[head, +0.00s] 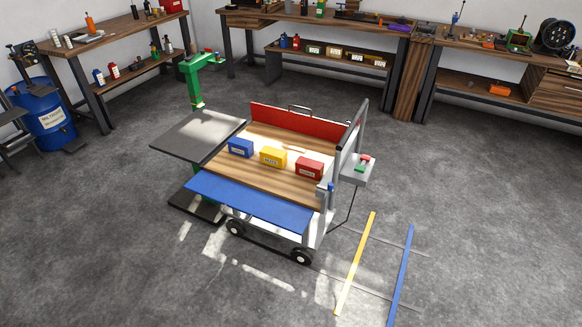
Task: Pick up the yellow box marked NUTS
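The yellow box (273,157) with a white label on its front sits upright on the wooden top (236,172) of a wheeled cart in the middle of the head view. The label is too small to read surely. A blue box (241,147) stands to its left and a red box (309,168) to its right, each apart from it. Neither of my grippers shows in this view.
The cart has a red back panel (292,127), a blue front flap (249,203) and a grey side frame (353,135). A dark platform (197,134) with a green post (194,84) adjoins its left. Workbenches (309,20) line the walls. Floor in front is clear, with yellow (355,262) and blue (400,275) strips.

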